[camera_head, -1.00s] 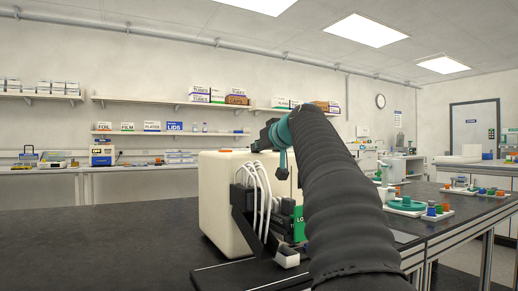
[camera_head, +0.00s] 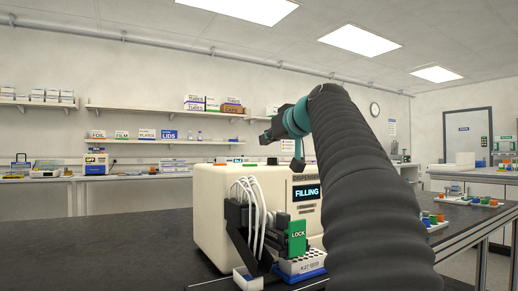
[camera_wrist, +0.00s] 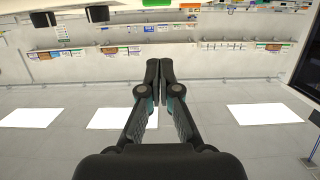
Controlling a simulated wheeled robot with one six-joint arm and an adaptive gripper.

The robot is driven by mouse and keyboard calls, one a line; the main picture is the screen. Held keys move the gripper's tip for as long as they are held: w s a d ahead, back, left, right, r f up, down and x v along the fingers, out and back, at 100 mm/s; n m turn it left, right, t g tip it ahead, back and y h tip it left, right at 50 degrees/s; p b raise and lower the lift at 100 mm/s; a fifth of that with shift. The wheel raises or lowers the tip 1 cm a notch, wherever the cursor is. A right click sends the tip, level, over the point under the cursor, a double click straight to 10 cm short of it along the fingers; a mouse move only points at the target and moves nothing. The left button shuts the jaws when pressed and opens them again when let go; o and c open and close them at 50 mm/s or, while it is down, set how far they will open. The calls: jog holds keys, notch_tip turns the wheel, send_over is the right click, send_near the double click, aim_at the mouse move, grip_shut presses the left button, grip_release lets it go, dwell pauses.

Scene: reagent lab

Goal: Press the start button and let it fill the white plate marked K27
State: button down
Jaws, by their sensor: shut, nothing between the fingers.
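The cream dispenser (camera_head: 215,215) stands on the dark bench, and its display (camera_head: 307,192) reads FILLING. A white plate with wells (camera_head: 302,263) sits at the foot of its front, partly behind my arm. Its small label seems to start with K, but I cannot read it surely. White tubes (camera_head: 250,200) run down to a dark head above the plate's left side, beside a green LOCK panel (camera_head: 297,236). I cannot make out the start button; my arm covers the dispenser's right front. My gripper (camera_wrist: 159,65) is shut and empty in the wrist view, apart from the dispenser.
A small white tray (camera_head: 247,279) lies left of the plate. A rack with coloured caps (camera_head: 435,219) stands on the bench at right. Shelves with boxes (camera_head: 212,104) line the back wall. The bench left of the dispenser is clear.

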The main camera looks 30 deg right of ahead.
jog(key=shift+v, duration=0.95)
jog(key=shift+r, duration=0.1)
